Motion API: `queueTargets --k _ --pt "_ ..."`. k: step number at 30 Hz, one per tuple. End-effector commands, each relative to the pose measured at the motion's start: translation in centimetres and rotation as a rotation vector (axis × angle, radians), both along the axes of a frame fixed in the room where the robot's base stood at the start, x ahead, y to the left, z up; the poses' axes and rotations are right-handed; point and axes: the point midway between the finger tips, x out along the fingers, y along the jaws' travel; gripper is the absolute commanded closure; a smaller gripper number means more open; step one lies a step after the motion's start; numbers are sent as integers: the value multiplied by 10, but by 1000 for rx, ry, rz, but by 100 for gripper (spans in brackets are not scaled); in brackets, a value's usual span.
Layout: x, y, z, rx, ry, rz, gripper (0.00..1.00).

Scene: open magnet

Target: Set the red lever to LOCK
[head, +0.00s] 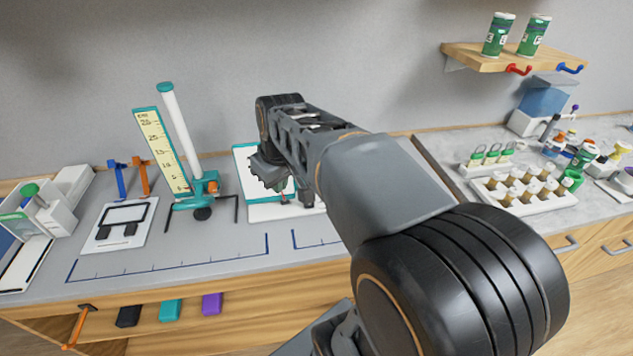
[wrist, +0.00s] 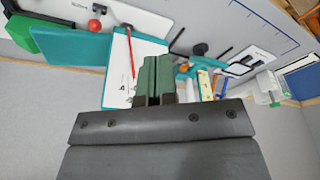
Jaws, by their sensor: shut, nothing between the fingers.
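My gripper (wrist: 157,62) has green fingers, closed together with nothing between them, in the wrist view. In the head view, my gripper (head: 272,177) is in front of the white and teal apparatus at the back of the bench. A thin red pointer (wrist: 131,55) lies against its white upright panel (wrist: 117,72), just left of the fingers in the wrist view. A red ball knob (wrist: 95,25) shows further left, near the white base. I cannot tell which red part is the lever's handle. A small red part (head: 284,197) shows below my gripper in the head view. No LOCK label is readable.
A teal stand with a ruler (head: 160,150) stands left of the apparatus, with a white card (head: 120,226) beside it. A teal block (wrist: 68,45) and a green block (wrist: 22,34) show in the wrist view. The front bench strip is clear.

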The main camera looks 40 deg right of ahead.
Motion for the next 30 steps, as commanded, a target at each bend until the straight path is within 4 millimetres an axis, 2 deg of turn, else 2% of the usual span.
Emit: queueTargets --k 1,6,12,15,18,21,30 --pt "20 -23 -1 11 39 23 100" --pt "67 -96 -7 71 118 157 100" --pt "92 -177 -31 156 145 302 100" --pt "95 -207 -42 189 141 357 100" --pt "96 -227 -52 213 134 398 100" --pt "95 -239 -57 226 128 423 100" --pt "95 -245 -60 233 123 438 100"
